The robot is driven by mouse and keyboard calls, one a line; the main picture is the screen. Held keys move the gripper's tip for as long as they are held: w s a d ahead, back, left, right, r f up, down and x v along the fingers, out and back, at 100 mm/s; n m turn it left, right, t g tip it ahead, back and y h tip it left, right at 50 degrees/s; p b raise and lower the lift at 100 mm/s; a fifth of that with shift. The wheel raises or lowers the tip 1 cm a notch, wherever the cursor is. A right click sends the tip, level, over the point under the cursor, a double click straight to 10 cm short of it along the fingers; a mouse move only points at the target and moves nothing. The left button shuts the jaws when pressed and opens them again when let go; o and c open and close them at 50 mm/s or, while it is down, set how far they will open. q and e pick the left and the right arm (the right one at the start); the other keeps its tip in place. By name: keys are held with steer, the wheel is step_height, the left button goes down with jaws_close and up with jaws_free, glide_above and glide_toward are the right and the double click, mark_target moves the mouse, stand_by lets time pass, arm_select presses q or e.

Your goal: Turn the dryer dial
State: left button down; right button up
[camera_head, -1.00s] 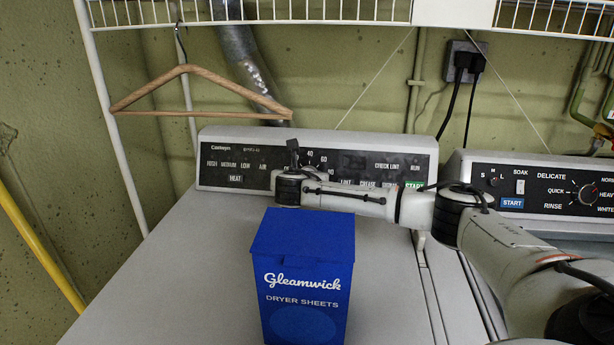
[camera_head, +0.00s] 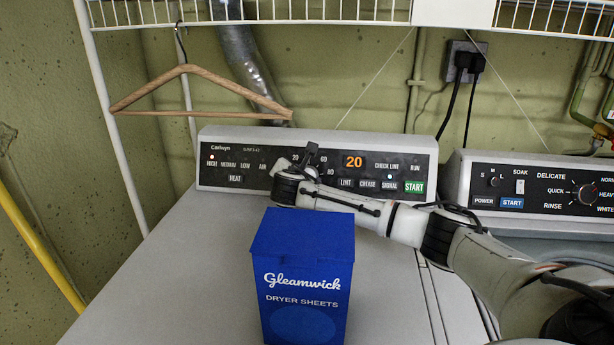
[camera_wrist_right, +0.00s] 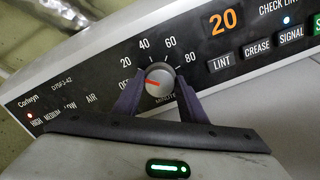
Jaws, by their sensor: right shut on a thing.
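The dryer dial is a round grey knob (camera_wrist_right: 160,78) with a red pointer mark, set in the dryer's black control panel (camera_wrist_right: 105,82). Minute numbers including 40, 60 and 80 ring it. Its red mark points left in the right wrist view. My right gripper (camera_wrist_right: 160,88) is shut on the dial, one dark finger on each side. In the head view the right gripper (camera_head: 306,157) is at the panel's middle and hides the dial. The panel's display (camera_head: 353,162) reads 20 in orange. A red lamp is lit at HIGH and a pale lamp above SIGNAL. My left gripper is out of view.
A blue box of dryer sheets (camera_head: 302,275) stands on the dryer top (camera_head: 190,280), in front of my right wrist. The washer panel (camera_head: 545,190) is at the right. A wooden hanger (camera_head: 200,92) hangs at the upper left. The dryer top left of the box is clear.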

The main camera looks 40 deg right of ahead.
steer(key=m, duration=0.5)
steer(key=shift+d+m, duration=0.1)
steer(key=shift+m, duration=0.3)
steer(key=shift+m+g, duration=0.3)
steer(key=shift+m, duration=1.6)
steer(key=shift+r, duration=0.1)
steer(key=o, duration=0.9)
steer(key=shift+o, duration=0.8)
steer(key=shift+f, duration=0.2)
steer(key=shift+r, duration=0.1)
